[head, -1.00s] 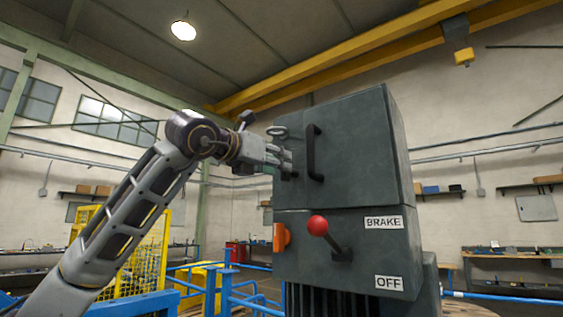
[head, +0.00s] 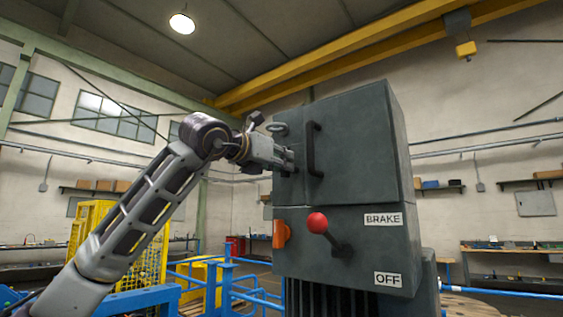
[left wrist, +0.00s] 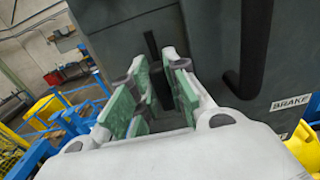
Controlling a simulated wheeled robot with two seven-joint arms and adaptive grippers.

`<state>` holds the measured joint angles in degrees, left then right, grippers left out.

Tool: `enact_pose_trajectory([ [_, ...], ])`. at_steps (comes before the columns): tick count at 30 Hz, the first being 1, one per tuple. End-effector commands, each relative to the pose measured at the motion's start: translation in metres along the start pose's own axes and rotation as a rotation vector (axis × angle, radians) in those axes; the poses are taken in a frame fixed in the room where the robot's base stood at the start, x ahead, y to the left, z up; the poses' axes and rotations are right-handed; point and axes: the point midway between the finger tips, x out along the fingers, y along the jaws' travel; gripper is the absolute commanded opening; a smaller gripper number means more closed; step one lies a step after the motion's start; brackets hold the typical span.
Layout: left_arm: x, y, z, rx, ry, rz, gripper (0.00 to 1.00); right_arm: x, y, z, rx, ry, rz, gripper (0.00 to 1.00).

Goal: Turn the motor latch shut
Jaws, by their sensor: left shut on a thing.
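The motor latch (head: 291,166) is a small dark part on the front of the grey motor cabinet (head: 355,150), left of a black bar handle (head: 312,150). In the left wrist view the dark latch (left wrist: 160,88) sits between the green finger pads. My left gripper (head: 286,158) reaches in from the left and is shut on the latch. Its fingers hide most of the latch in the head view, so its exact angle is hard to tell. My right gripper is not in view.
A round metal ring (head: 277,129) sits above the latch. Below are an orange part (head: 281,233) and a brake lever with a red knob (head: 317,222). Blue railings (head: 228,285) and a yellow cage (head: 95,225) stand to the left.

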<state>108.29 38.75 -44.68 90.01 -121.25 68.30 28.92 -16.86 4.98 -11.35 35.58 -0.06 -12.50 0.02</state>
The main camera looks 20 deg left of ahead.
Motion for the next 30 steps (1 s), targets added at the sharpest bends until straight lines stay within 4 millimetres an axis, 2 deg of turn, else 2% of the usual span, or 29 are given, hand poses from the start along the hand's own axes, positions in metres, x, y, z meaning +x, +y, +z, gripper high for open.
enact_pose_trajectory([
  [14,0.000,-0.001,0.001,0.063,0.000,0.001,0.00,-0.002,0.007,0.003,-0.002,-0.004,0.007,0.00],
  [23,-0.001,-0.003,0.001,0.233,-0.001,0.001,0.00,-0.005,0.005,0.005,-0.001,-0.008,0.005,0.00],
  [30,0.000,-0.005,0.000,0.426,0.000,0.002,0.00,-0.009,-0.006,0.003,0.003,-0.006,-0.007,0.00],
])
